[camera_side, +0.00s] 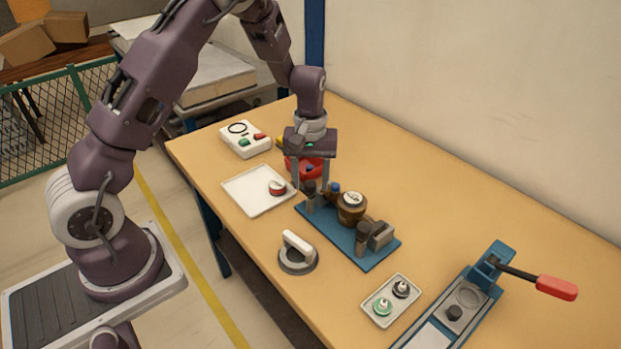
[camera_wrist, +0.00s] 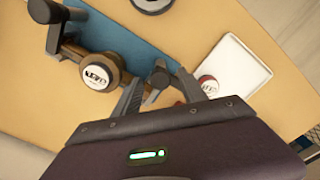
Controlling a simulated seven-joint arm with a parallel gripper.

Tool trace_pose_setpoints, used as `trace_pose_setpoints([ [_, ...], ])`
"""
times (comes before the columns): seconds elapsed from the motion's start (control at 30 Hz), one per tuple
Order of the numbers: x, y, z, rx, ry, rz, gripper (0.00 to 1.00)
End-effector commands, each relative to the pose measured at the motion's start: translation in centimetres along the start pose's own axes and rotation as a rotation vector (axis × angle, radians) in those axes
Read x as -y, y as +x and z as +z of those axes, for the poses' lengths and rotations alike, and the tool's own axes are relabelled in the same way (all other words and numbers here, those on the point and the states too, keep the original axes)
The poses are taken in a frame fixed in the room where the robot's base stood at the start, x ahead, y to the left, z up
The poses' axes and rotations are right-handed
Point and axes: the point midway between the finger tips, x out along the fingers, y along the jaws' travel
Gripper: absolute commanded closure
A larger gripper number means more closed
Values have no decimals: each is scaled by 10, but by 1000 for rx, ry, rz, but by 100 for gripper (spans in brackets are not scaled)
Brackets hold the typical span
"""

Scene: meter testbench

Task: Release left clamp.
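The brown meter (camera_side: 351,207) with a white dial sits on a blue base plate (camera_side: 333,231); the meter also shows in the wrist view (camera_wrist: 98,73). The left clamp (camera_side: 309,198) is a dark post with a handle at the plate's left end. Its dark top shows in the wrist view (camera_wrist: 159,77). The right clamp (camera_side: 371,240) stands at the plate's other end. My gripper (camera_side: 312,183) points down above the left clamp. Its fingers are apart, with the clamp's top between them in the wrist view (camera_wrist: 160,88). Contact cannot be told.
A red object (camera_side: 303,166) stands behind my gripper, partly hidden. A round white-handled part (camera_side: 298,254), a small tray (camera_side: 391,303) and a red-handled press (camera_side: 556,287) are nearer the front.

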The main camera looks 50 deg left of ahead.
Motion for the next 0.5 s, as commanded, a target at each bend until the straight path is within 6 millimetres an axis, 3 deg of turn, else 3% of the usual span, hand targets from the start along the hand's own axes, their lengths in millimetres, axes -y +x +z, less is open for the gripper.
trace_pose_setpoints([
  [0.17, 0, -3, 0, 0, 1, 0, 50],
  [0.5, 0, -64, 0, -2, 0, 2, 50],
])
